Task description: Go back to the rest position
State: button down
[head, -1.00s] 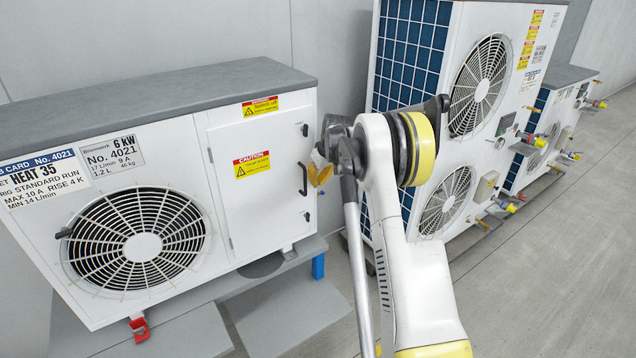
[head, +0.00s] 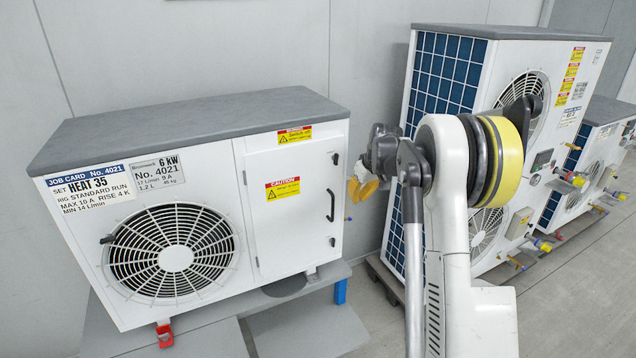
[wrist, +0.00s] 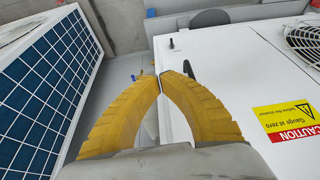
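My gripper (head: 362,190) hangs at the end of my folded arm in the head view, just right of the white pump unit (head: 244,225) as seen there. In the wrist view its two yellow fingers (wrist: 160,80) meet at the tips with nothing visible between them. The unit carries a job card (head: 94,190) reading No. 4021, HEAT 35, a round fan grille (head: 172,255) and a door with a black handle (head: 331,202). No object of the task is in the gripper.
A taller unit with a blue grid side (head: 440,85) stands behind my arm, and a smaller one (head: 603,150) beyond it. Hoses and fittings stick out at their right. A grey platform (head: 130,325) carries the near unit. Open floor (head: 585,300) lies at the lower right.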

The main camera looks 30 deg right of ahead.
jog(key=s+a+r+t+b, duration=0.1)
jog(key=s+a+r, duration=0.5)
jog(key=s+a, duration=0.3)
jog(key=s+a+r, duration=0.6)
jog(key=a, duration=0.5)
jog(key=s+a+f+t, duration=0.1)
jog(key=s+a, duration=0.4)
jog(key=s, duration=0.5)
jog(key=s+a+f, duration=0.4)
jog(key=s+a, duration=0.1)
jog(key=s, duration=0.5)
jog(key=shift+a+f+t+b, duration=0.2)
jog(key=shift+t+b, duration=0.2)
jog(key=shift+b, duration=0.05)
jog(key=shift+s, duration=0.1)
